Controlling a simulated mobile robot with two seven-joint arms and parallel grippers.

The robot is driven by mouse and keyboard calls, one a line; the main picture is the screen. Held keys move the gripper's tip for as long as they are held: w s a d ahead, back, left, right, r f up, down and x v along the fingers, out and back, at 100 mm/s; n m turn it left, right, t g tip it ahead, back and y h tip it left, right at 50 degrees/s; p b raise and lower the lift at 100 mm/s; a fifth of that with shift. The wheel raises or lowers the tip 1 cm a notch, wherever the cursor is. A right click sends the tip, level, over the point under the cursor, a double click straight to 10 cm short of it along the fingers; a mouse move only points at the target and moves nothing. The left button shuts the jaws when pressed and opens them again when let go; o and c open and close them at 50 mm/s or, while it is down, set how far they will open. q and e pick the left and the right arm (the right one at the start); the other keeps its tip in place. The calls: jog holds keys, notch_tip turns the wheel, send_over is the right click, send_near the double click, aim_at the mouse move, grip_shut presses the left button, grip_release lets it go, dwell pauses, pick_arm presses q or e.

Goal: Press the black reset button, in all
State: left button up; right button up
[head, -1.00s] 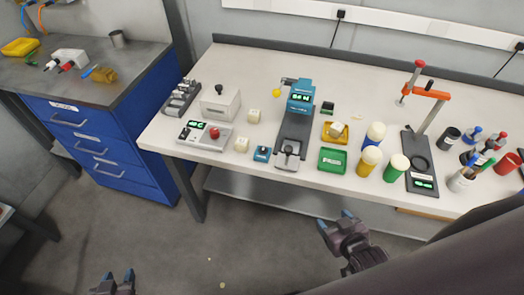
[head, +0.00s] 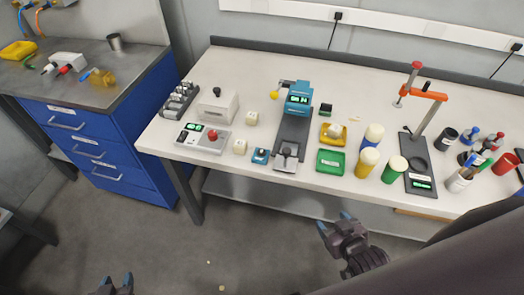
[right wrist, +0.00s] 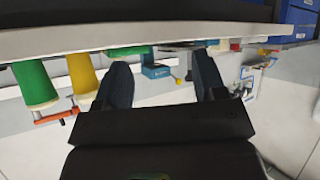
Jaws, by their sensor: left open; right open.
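A grey control box (head: 203,145) lies on the white bench, with a green display (head: 195,128) and a red mushroom button (head: 213,134). A small dark patch (head: 182,136) shows at its left; I cannot tell whether it is the black reset button. Behind it, a pale box (head: 218,107) carries a black knob (head: 217,92). My left gripper (head: 118,283) is open at the bottom edge of the head view, partly cut off, far from the bench top. My right gripper (head: 334,222) is open and empty in front of the bench; its fingers also show in the right wrist view (right wrist: 160,80).
On the bench (head: 250,80) stand a teal press-like device (head: 298,98), a green tray (head: 331,161), a yellow tray (head: 333,140), several canisters and an orange-armed stand (head: 423,94). A blue drawer cabinet (head: 95,150) stands left. The floor before the bench is open.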

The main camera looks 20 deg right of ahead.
grip_shut()
jog(key=shift+w, duration=0.1)
dwell(1.4)
